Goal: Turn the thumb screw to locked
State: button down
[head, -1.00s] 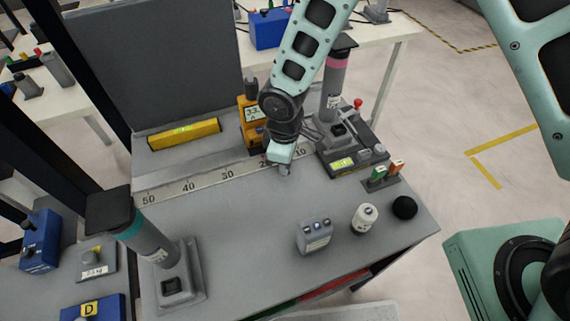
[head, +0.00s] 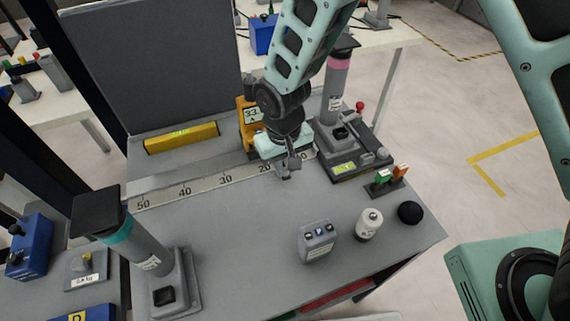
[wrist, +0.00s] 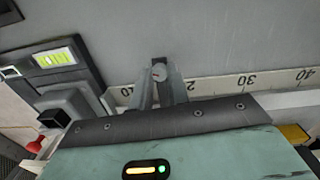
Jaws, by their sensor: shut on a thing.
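My gripper (head: 287,169) is over the ruler scale (head: 207,187) at the back of the grey bench, between its 10 and 20 marks. In the head view my wrist and fingers cover the screw.
An orange device with a display (head: 250,115) and a column stand with a pink band (head: 340,85) stand close to my arm. The bench middle is clear.

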jog(key=shift+m, duration=0.7)
jog(key=c, duration=1.3)
grip_release()
jog(key=shift+c, duration=0.2)
notch_tip(320, 180, up, 18)
jog(key=b, duration=0.1)
jog(key=shift+a+f, duration=0.2)
jog(key=shift+f, duration=0.05)
